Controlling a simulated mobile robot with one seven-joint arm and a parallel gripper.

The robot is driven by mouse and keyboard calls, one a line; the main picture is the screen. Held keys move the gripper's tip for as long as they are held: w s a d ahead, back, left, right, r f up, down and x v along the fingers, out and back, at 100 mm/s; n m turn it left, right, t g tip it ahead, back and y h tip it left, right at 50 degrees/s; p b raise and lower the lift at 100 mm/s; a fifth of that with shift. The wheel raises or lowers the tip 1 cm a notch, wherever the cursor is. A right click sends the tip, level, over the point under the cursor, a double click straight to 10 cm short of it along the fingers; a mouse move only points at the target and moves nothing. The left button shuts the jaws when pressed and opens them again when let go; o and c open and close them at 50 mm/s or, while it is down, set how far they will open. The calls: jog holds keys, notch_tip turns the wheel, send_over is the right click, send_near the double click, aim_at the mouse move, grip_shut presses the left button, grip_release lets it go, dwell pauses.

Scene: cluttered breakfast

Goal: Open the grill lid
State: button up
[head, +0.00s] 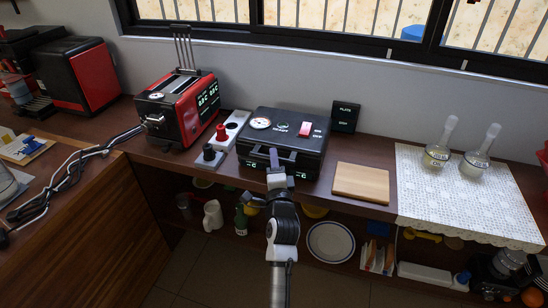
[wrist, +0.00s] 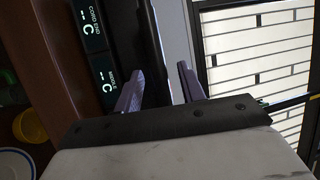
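The grill (head: 313,146) is a black box on the counter with a round dial, a red switch and a lid that looks closed. My gripper (head: 274,157) is at the grill's front, by the handle at the left part of its front edge. In the wrist view my gripper (wrist: 160,72) has two purple fingers spread apart. A dark edge of the grill (wrist: 148,35) shows between and beyond them; I cannot tell whether either finger touches it. The grill's lit front labels show left of the fingers.
A red toaster (head: 183,112) stands left of the grill, with knobs on small plates (head: 209,153) between. A wooden board (head: 361,183) lies to the right. Two glass bottles (head: 437,155) stand on a white lace cloth (head: 420,205). A shelf below holds dishes.

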jog(key=shift+w+a+r, duration=0.1)
jog(key=shift+w, duration=0.5)
grip_shut()
